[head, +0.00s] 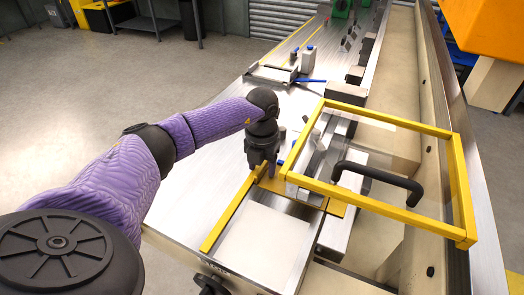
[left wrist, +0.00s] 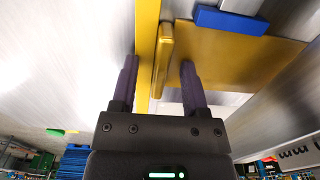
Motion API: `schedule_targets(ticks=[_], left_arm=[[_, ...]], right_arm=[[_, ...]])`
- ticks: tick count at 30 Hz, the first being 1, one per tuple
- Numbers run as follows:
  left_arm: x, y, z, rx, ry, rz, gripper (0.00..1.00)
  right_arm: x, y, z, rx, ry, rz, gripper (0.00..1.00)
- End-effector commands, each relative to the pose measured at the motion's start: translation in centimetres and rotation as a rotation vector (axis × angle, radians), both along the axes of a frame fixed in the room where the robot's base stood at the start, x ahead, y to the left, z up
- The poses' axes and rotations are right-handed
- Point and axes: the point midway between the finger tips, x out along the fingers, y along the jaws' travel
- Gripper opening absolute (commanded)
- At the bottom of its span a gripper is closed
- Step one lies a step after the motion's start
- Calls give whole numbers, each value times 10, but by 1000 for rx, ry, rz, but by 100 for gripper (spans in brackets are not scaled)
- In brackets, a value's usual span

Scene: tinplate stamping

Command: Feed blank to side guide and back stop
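A pale flat sheet (head: 258,238), which looks like the blank, lies on the press bed at the front. A long yellow rail (head: 226,212), which looks like the side guide, runs along its left side; it also shows in the left wrist view (left wrist: 146,40). A brass-yellow plate (left wrist: 235,58) lies crosswise at the far end. My left gripper (head: 263,168) points down at the corner of rail and plate. Its fingers (left wrist: 158,82) are apart, with a small upright yellow block (left wrist: 163,55) between them and gaps at both sides. I cannot tell which part is the back stop.
A yellow-framed clear guard (head: 390,125) with a black handle (head: 378,182) stands over the bed's right side. A blue block (left wrist: 230,20) lies on the brass plate. The table left of the rail is clear.

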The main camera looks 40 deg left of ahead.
Motion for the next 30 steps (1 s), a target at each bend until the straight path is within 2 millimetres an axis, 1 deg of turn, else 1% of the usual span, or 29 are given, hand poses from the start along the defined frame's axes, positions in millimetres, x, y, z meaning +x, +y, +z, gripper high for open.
schedule_targets(ticks=[5,8,12,15,18,21,30], left_arm=[[0,0,0,0,0,0,58],[1,0,23,1,-5,-1,58],[1,0,62,1,-6,0,58],[1,0,83,0,-5,0,58],[1,0,95,0,-3,0,58],[0,0,100,0,0,0,58],[0,0,99,0,0,0,58]], right_arm=[[0,0,0,-1,0,3,0],[2,1,8,1,-4,2,0],[3,1,17,1,-8,2,0],[4,2,21,1,-8,1,0],[4,2,23,1,-9,0,0],[5,2,23,1,-9,-1,0],[4,3,22,2,-9,-1,0]])
